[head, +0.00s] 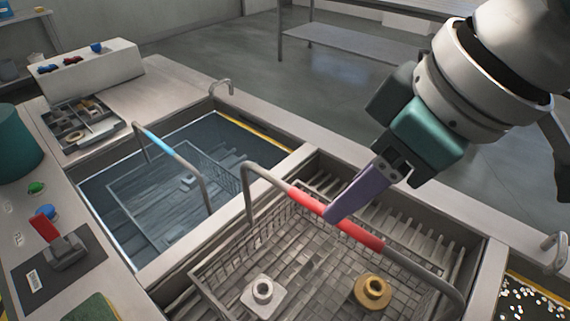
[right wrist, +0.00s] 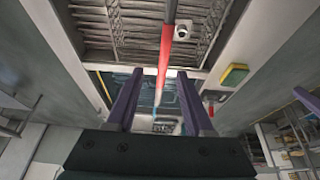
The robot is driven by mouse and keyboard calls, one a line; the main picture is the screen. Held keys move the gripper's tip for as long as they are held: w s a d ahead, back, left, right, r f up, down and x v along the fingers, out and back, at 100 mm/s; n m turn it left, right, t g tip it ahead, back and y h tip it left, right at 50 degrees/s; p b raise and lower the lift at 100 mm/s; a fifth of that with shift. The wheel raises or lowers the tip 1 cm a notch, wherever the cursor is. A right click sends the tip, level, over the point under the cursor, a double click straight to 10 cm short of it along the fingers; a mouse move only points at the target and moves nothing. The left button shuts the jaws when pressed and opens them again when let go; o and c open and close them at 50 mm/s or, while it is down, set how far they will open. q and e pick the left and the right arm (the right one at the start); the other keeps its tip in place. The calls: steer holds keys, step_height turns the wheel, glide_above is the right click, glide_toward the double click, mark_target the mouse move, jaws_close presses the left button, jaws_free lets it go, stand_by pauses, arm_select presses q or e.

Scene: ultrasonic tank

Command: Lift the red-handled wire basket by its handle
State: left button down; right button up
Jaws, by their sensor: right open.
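The wire basket (head: 272,226) sits in the right-hand tank bay in the head view. Its arched handle has a red grip (head: 362,236), which also shows in the right wrist view (right wrist: 166,52). A white block with a round hub (head: 262,291) and a brass flanged part (head: 373,291) lie inside the basket. My right gripper (head: 336,212) is open, its purple fingertips at the red grip and covering part of it. In the right wrist view the grip runs between the two fingers (right wrist: 160,74); contact cannot be told. My left gripper is not in view.
A blue-handled basket (head: 160,143) sits in the water-filled bay to the left. A red lever switch (head: 46,229) and a green sponge (head: 92,308) are on the near-left counter. A sorting tray (head: 72,136) stands farther back. A steel divider (head: 283,170) separates the bays.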

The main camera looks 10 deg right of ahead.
steer(key=f, duration=0.3)
steer(key=shift+a, duration=0.35)
steer(key=x, duration=0.6)
steer(key=shift+b, duration=0.35)
steer(key=shift+r, duration=0.1)
jaws_close()
steer(key=shift+w, duration=0.1)
